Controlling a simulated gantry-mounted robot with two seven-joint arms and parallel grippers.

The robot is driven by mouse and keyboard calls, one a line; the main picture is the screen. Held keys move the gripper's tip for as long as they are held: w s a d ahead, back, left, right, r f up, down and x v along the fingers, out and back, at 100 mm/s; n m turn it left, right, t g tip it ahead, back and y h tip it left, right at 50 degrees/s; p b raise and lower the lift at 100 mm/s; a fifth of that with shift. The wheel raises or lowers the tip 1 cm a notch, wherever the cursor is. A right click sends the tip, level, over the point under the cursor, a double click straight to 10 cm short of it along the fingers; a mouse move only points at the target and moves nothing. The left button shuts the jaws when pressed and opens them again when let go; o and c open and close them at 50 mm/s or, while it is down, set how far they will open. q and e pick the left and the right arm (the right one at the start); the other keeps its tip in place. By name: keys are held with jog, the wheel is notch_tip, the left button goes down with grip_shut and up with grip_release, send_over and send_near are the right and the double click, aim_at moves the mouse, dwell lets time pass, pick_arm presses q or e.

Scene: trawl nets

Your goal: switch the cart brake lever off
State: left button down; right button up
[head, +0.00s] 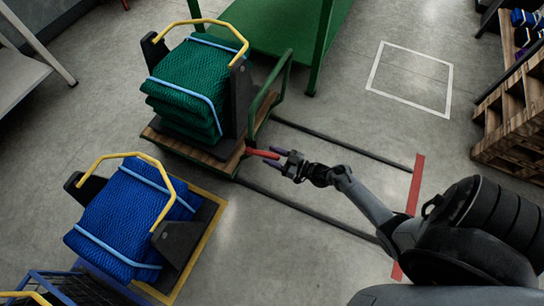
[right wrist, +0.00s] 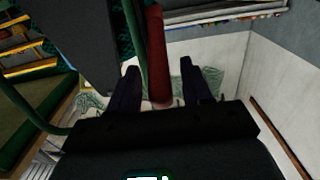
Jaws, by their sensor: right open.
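The cart (head: 184,141) has a wooden deck and a green push frame, and carries a folded green net (head: 187,88) with blue straps and a yellow handle. A red brake lever (head: 262,154) sticks out from the cart's right side. My right gripper (head: 278,158) is open at the lever's free end. In the right wrist view the red lever (right wrist: 155,50) runs between the two dark fingers (right wrist: 158,80), with gaps on both sides. I cannot tell whether a finger touches it. My left gripper is not in view.
A blue net bundle (head: 125,222) sits on a yellow-edged pad at lower left. A green table (head: 270,30) stands behind the cart. Two dark floor rails lead right to a red floor strip (head: 416,185). A white floor square (head: 410,78) is empty. Wooden pallets (head: 515,110) stand at right.

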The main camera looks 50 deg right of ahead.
jog(key=shift+w, duration=0.25)
jog(key=shift+c, duration=0.5)
grip_shut()
